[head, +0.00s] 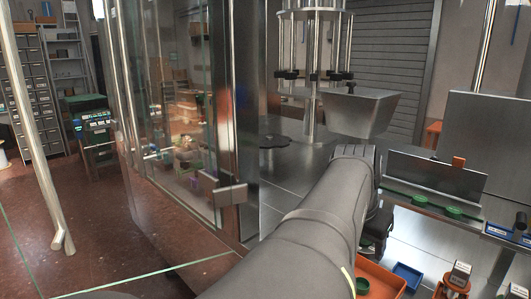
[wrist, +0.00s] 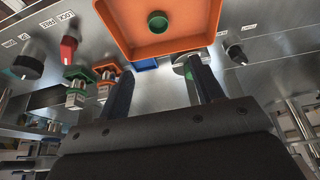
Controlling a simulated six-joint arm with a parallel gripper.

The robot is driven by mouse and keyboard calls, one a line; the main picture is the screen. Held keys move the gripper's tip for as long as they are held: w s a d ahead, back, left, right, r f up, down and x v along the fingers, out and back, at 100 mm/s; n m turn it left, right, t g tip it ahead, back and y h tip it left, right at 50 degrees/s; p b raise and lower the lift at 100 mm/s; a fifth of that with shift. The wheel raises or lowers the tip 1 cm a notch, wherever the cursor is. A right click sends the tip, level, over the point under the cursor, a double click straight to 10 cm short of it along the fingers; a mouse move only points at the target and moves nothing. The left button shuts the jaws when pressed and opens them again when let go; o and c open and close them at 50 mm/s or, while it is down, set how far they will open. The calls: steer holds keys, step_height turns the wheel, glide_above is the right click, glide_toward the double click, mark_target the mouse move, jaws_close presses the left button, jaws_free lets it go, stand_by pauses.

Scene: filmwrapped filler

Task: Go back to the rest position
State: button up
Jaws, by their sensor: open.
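My gripper (wrist: 162,72) shows in the wrist view with its two dark fingers apart. Nothing is visible between them. The fingers point toward a metal panel, below an orange tray (wrist: 120,28) in the picture. A green round piece (wrist: 158,22) lies in that tray. In the head view my arm reaches from the bottom centre toward the machine; its jaws cannot be made out there. The orange tray (head: 392,272) also shows to the right of my arm, partly hidden, with the green piece (head: 362,286) near its left side.
A glass door (head: 170,110) with a metal handle stands left of my arm. A steel hopper (head: 355,110) is just beyond the arm. A blue tray (head: 407,275) and green lids (head: 453,212) lie at right. A red knob (wrist: 68,48) and a black knob (wrist: 30,60) stick out from the panel.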

steer(key=v, duration=0.6)
steer(key=x, duration=1.7)
steer(key=shift+f, duration=0.3)
step_height(320, 180, up, 6)
steer(key=w+a+f+n+t+y, duration=0.15)
steer(key=w+a+n, duration=0.35)
steer(key=w+a, duration=0.5)
steer(key=w+a+n+y, duration=0.2)
steer(key=w+a+n, duration=0.35)
steer(key=a, duration=0.75)
steer(key=w+d+r+m, duration=0.1)
steer(key=d+r, duration=0.2)
steer(key=d, duration=0.4)
steer(key=w+d+r+m+h, duration=0.1)
steer(key=d+r, duration=0.3)
steer(key=d, duration=0.4)
steer(key=w+d+r+m+h, duration=0.1)
steer(key=w+d+r+m, duration=0.1)
steer(key=d, duration=0.6)
steer(key=shift+w+d+r+m, duration=0.3)
steer(key=shift+r+m, duration=0.45)
steer(key=shift+r, duration=0.15)
steer(key=shift+o, duration=0.3)
steer(key=shift+g, duration=0.25)
